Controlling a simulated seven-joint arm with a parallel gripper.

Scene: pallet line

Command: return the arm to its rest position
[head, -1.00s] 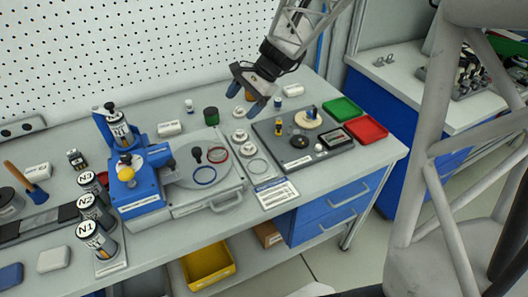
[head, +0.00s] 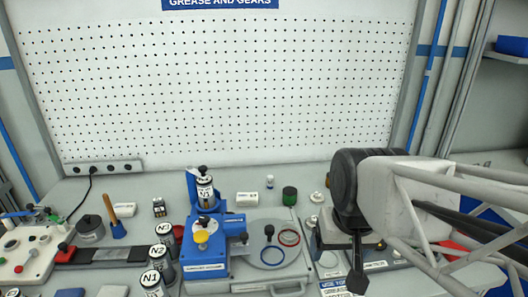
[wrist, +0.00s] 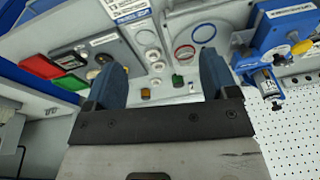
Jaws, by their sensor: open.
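My gripper (wrist: 160,62) is open and empty in the wrist view, its two blue fingers wide apart with the bench beyond them. In the head view my arm comes in from the right, large and near the camera.
The blue fixture (head: 207,250) and the plate with red (head: 289,238) and blue rings stand mid-bench. Canisters N1 (head: 152,279), N2 and N3 are to the left. A red tray (wrist: 41,67) and green tray (wrist: 63,52) lie at one end. The pegboard (head: 220,90) rises behind.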

